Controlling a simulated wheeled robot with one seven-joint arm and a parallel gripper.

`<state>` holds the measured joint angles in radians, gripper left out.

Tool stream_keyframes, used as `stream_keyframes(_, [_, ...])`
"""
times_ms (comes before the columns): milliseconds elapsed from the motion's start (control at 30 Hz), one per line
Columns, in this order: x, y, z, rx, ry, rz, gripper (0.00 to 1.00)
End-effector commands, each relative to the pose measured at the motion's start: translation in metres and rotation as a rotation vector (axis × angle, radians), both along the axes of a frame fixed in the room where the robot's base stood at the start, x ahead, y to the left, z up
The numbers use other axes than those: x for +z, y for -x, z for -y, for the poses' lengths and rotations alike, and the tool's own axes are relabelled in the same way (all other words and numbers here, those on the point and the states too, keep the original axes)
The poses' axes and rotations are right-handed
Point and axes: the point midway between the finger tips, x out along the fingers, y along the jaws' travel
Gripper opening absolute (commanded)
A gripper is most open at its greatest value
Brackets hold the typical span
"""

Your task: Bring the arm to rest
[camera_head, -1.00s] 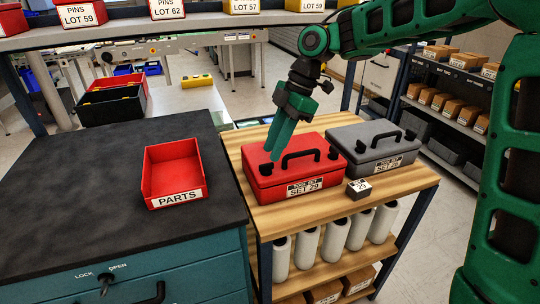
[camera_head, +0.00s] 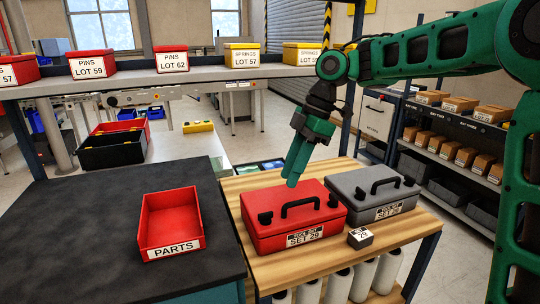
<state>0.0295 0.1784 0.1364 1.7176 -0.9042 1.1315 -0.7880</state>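My gripper (camera_head: 296,180) hangs from my green arm, fingers pointing down, above the back edge of the red tool case (camera_head: 282,239). I see nothing held in it. The fingers look close together, but the side angle hides whether there is a gap between them. The red case is closed, has a black handle and is labelled SET 29. It rests on the wooden bench top (camera_head: 238,186).
A grey case (camera_head: 366,181) stands right of the red one, with a small black labelled block (camera_head: 360,238) in front. A red PARTS bin (camera_head: 172,222) sits on the black-topped cabinet (camera_head: 100,250). A shelf (camera_head: 200,76) with labelled boxes spans the back.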

Motion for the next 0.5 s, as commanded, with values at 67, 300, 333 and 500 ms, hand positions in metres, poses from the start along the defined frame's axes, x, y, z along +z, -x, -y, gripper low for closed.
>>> stream_keyframes(67, [-0.002,0.008,0.025,-0.151,0.034,-0.022,0.27])
stream_keyframes(300, [-0.024,0.060,0.135,-0.832,0.154,-0.130,0.27])
stream_keyframes(333, [-0.028,0.070,0.149,-0.919,0.165,-0.143,0.27])
stream_keyframes(500, [-0.053,0.137,0.222,-1.411,0.218,-0.221,0.27])
